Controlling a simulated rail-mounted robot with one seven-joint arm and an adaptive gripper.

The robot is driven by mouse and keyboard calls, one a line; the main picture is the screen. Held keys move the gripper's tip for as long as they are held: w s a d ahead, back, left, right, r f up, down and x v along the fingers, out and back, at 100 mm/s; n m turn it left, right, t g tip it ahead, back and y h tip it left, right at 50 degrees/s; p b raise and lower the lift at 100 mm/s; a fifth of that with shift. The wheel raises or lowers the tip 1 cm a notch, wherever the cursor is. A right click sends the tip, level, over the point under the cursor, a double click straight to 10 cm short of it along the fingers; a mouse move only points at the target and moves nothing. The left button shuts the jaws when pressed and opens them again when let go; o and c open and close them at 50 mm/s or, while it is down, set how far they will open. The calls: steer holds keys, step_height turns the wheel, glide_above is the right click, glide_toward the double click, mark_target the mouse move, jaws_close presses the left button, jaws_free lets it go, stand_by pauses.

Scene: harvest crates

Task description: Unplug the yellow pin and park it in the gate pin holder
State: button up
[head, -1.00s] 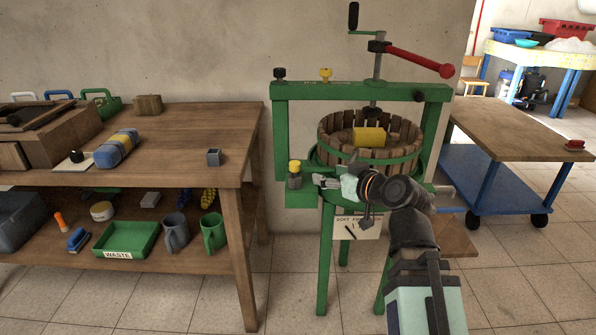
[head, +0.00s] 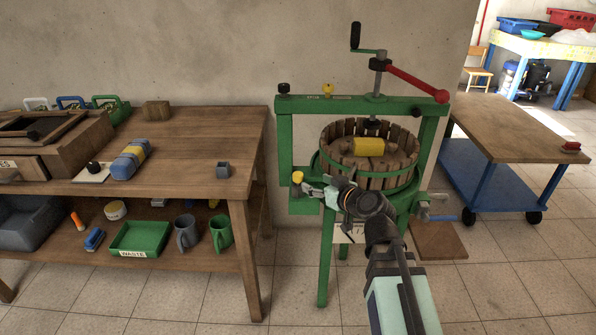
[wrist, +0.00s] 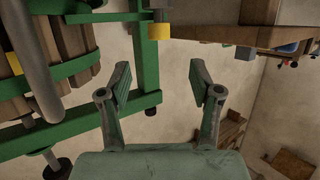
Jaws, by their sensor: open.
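A yellow-topped pin (head: 297,177) stands upright in a dark socket at the lower left of the green press frame (head: 284,150). It also shows in the wrist view (wrist: 160,34), where the picture is turned over, beyond the fingertips and between their lines. My gripper (head: 307,190) is open and empty, just right of the pin in the head view; its spread fingers show in the wrist view (wrist: 159,78). Another yellow knob (head: 328,89) and a black knob (head: 283,88) sit on the top beam. I cannot tell which fitting is the gate pin holder.
The slatted basket (head: 340,165) holds a yellow block (head: 369,147) and stands close to my gripper. A wooden-topped blue trolley (head: 510,128) is at the right.

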mark_target(301, 178)
steer(key=shift+w+a+p, duration=0.25)
steer(key=shift+w+p, duration=0.15)
steer(key=shift+p, duration=2.8)
steer(key=x, duration=0.2)
steer(key=p+x, duration=0.1)
steer(key=x, duration=0.2)
steer(key=shift+f, duration=0.25)
steer(key=p+x, duration=0.2)
steer(key=x, duration=0.2)
steer(key=shift+w+a+p, duration=0.1)
steer(key=shift+w+p, duration=0.1)
steer(key=shift+p, duration=0.1)
steer(key=shift+w+a+f, duration=0.2)
steer(key=shift+w+f, duration=0.05)
steer(key=shift+f, duration=0.05)
jaws_close()
